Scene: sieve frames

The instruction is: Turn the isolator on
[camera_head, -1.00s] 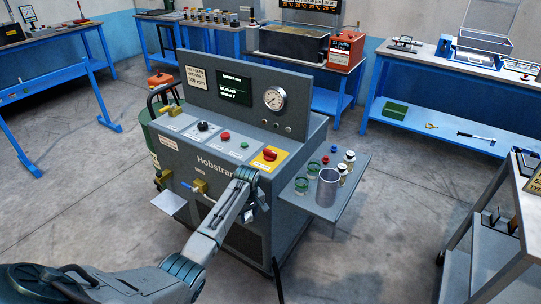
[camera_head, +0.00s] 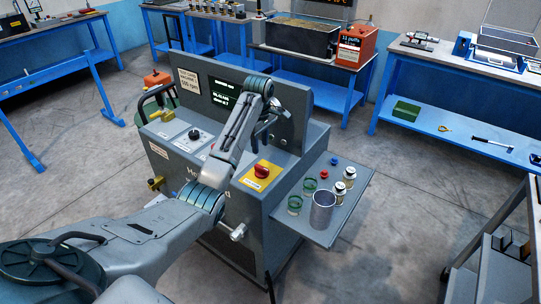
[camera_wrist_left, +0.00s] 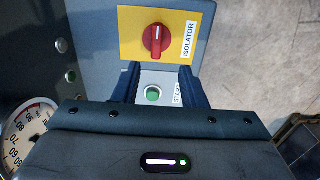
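The isolator is a red rotary knob (camera_head: 262,171) on a yellow plate (camera_head: 250,184) at the front right of the machine's sloping panel. In the left wrist view the knob (camera_wrist_left: 156,39) points along the picture's vertical, on the yellow plate (camera_wrist_left: 129,38) labelled ISOLATOR. My left gripper (camera_head: 264,132) is above the panel, behind the knob, partly hidden by its own wrist. In the left wrist view its fingers (camera_wrist_left: 159,72) are apart and empty, below the knob in the picture and not touching it. A green START button (camera_wrist_left: 153,94) shows between them. My right gripper is out of view.
A side shelf (camera_head: 333,229) on the machine's right holds a metal cup (camera_head: 322,210) and several small jars. A pressure gauge (camera_wrist_left: 25,130) is at the wrist view's left. Blue workbenches line the back; a grey cart (camera_head: 495,245) stands at right.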

